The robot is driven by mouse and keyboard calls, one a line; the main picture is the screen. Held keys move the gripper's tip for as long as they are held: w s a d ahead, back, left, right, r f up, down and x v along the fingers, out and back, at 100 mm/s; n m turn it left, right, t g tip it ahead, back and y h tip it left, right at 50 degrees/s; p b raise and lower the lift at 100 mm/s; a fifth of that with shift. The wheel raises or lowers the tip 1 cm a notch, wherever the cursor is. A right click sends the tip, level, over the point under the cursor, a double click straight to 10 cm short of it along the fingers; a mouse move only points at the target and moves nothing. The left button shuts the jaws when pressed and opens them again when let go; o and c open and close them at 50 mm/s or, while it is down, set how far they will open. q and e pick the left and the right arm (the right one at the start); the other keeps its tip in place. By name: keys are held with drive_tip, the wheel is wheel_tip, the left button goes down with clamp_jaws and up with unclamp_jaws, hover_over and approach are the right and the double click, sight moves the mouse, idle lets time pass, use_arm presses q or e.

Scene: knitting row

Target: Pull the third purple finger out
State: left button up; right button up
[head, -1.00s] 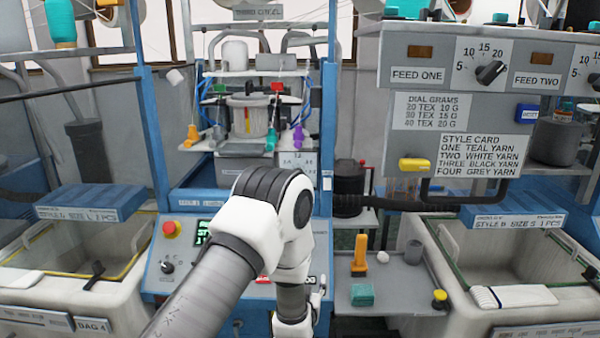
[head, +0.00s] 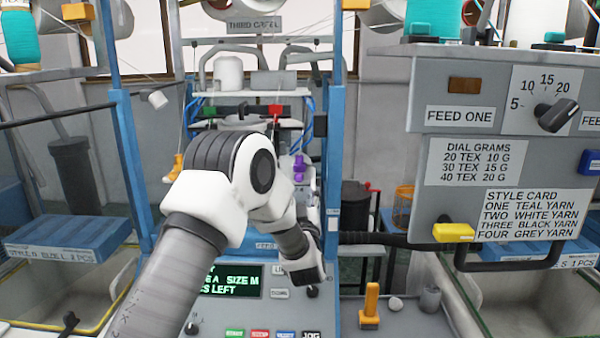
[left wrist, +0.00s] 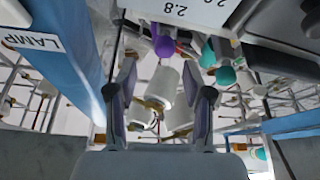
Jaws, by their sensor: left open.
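The purple finger (head: 299,168) hangs at the front of the machine, just right of my arm's elbow in the head view. In the left wrist view, which looks upward, the purple finger (left wrist: 164,42) shows beyond the fingertips, roughly midway between them. My left gripper (left wrist: 160,85) is open, with its two dark fingers apart. The finger is not between the pads; a gap seems to remain. In the head view my left arm hides part of the machine's middle, and the jaws are not clear there. My right gripper is not in view.
A yellow-orange finger (head: 177,166) hangs left of my arm. Teal pieces (left wrist: 225,74) show right of the purple one. A blue post (left wrist: 62,45) stands close on the left. The control panel (head: 235,281) lies below; a grey feed box (head: 480,110) stands right.

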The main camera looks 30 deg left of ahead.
sight(299, 181)
use_arm(q)
drive_tip(key=w+a, duration=0.1)
drive_tip(key=w+a+p, duration=0.1)
drive_tip(key=w, duration=0.1)
drive_tip(key=w+a, duration=0.1)
drive_tip(key=a, duration=0.1)
drive_tip(key=shift+w+r, duration=0.15)
drive_tip(key=shift+r, duration=0.2)
drive_tip(key=shift+s+d+r, duration=0.2)
drive_tip(key=shift+d+r, duration=0.05)
drive_tip(key=shift+d, duration=0.25)
drive_tip(key=c, duration=0.4)
clamp_jaws()
drive_tip(key=shift+s+f, duration=0.1)
drive_tip(key=s, duration=0.1)
drive_tip(key=s+d+b, duration=0.1)
drive_tip(key=shift+s+d, duration=0.3)
drive_tip(key=shift+s, duration=0.05)
drive_tip(key=shift+w+a, duration=0.1)
drive_tip(key=shift+o, duration=2)
unclamp_jaws()
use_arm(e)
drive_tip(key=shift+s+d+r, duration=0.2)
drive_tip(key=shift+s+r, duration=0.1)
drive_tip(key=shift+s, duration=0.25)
